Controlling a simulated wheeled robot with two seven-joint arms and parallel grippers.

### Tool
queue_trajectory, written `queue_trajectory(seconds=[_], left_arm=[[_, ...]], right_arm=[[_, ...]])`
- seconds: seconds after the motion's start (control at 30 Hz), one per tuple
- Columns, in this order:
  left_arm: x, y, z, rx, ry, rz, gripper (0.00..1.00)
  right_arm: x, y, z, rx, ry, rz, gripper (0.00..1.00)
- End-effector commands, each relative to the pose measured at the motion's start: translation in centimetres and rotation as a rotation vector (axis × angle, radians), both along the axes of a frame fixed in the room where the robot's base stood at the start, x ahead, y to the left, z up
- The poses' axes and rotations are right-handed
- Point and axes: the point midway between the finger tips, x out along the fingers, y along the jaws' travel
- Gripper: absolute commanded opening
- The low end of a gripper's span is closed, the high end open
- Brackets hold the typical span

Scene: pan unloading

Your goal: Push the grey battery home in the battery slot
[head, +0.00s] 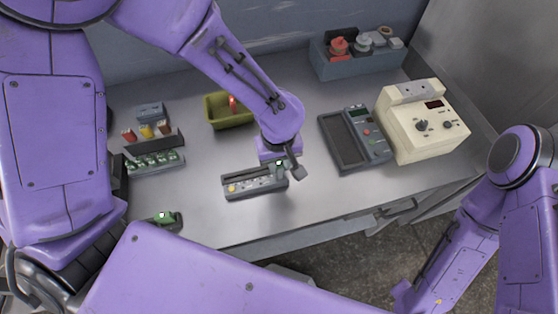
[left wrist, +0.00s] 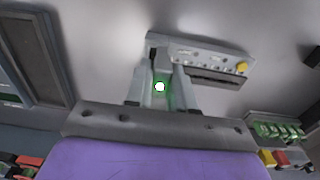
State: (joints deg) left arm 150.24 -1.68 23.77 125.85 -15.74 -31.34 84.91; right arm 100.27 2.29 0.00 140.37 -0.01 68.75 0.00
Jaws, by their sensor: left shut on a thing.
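My left gripper (head: 280,166) is over the right end of a low grey device (head: 245,187) near the table's front. The device has a yellow knob at its left end and a row of small parts on top. In the left wrist view my left gripper (left wrist: 160,88) is shut on a grey piece with a green, white-centred end (left wrist: 160,86), which I take as the grey battery. It is at the end of the device (left wrist: 205,58) away from the yellow knob. The fingers hide how deep it sits in the battery slot. My right gripper is out of view.
A handheld meter (head: 352,138) and a cream instrument (head: 422,122) stand to the right. An olive tray (head: 228,112) is behind. A rack with green parts (head: 155,162) and a small green-topped item (head: 165,219) are at left. A grey bin (head: 357,60) stands at the back.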

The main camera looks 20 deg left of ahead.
Motion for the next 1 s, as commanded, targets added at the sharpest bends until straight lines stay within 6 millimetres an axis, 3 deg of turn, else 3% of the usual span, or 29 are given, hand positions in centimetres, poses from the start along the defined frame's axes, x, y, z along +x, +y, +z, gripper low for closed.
queue_trajectory(seconds=[1.0], left_arm=[[1.5,0.0,0.0,0.001,0.015,-0.001,0.00]], right_arm=[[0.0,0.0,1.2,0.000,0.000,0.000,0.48]])
